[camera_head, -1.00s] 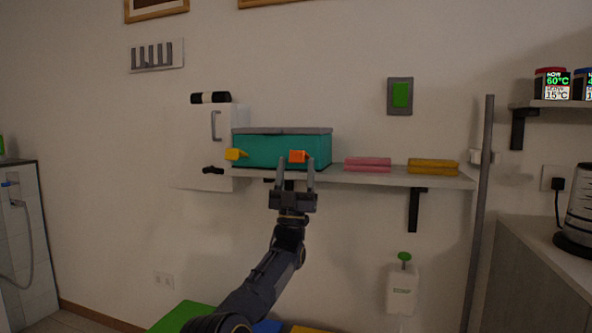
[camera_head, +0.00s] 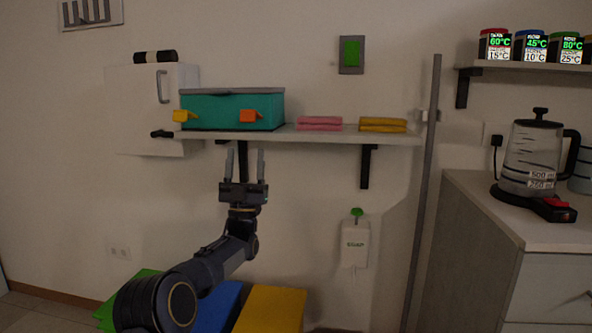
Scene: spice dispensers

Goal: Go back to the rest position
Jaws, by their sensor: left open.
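My left gripper (camera_head: 245,166) is open and empty, its two fingers pointing up. In the picture it shows just below the shelf (camera_head: 345,137) and the teal box (camera_head: 232,110); nothing is between its fingers. The teal box has a grey lid, a yellow latch (camera_head: 183,116) and an orange latch (camera_head: 249,116). My left arm reaches up from the bottom left. My right gripper is not in view.
Pink cloths (camera_head: 319,124) and yellow cloths (camera_head: 382,125) lie on the shelf. A soap dispenser (camera_head: 354,245) hangs below. A grey pole (camera_head: 421,200) stands left of the counter (camera_head: 490,215) with a kettle (camera_head: 531,160). Blue (camera_head: 217,306) and yellow (camera_head: 272,310) boxes are low down.

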